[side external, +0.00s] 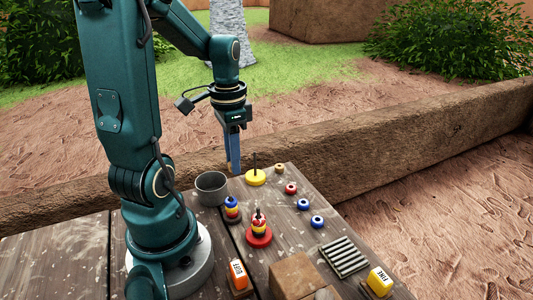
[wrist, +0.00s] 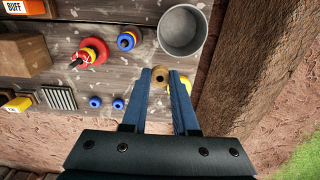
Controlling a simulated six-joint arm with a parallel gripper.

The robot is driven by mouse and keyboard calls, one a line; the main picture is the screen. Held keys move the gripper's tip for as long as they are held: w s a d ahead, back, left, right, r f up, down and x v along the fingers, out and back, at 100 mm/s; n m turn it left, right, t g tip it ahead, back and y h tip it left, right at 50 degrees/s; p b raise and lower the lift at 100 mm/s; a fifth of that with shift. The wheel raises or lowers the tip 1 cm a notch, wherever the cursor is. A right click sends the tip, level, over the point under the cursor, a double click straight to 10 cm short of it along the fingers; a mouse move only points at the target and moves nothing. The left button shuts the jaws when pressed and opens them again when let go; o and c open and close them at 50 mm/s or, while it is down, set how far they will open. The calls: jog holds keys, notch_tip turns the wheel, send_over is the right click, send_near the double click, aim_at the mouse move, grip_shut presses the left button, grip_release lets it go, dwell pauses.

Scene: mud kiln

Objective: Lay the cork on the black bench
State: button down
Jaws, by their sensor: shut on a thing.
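I cannot clearly pick out a black bench. A grey slatted rack (side external: 344,256) with dark gaps lies near the table's right edge; it also shows in the wrist view (wrist: 57,97).
A grey cup (side external: 211,188), yellow disc with a peg (side external: 256,178), red stack (side external: 259,236) and blue-red stack (side external: 232,208) stand on the table. Small rings (side external: 303,204) line the right edge. A wooden block (side external: 293,275) sits between the BUFF block (side external: 238,274) and LINE block (side external: 380,281).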

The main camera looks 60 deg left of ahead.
send_over(266, 205)
notch_tip(266, 205, down, 4)
jog(key=shift+f, duration=2.15)
jog(key=shift+f, duration=0.15)
jog(key=c, duration=0.7)
grip_release()
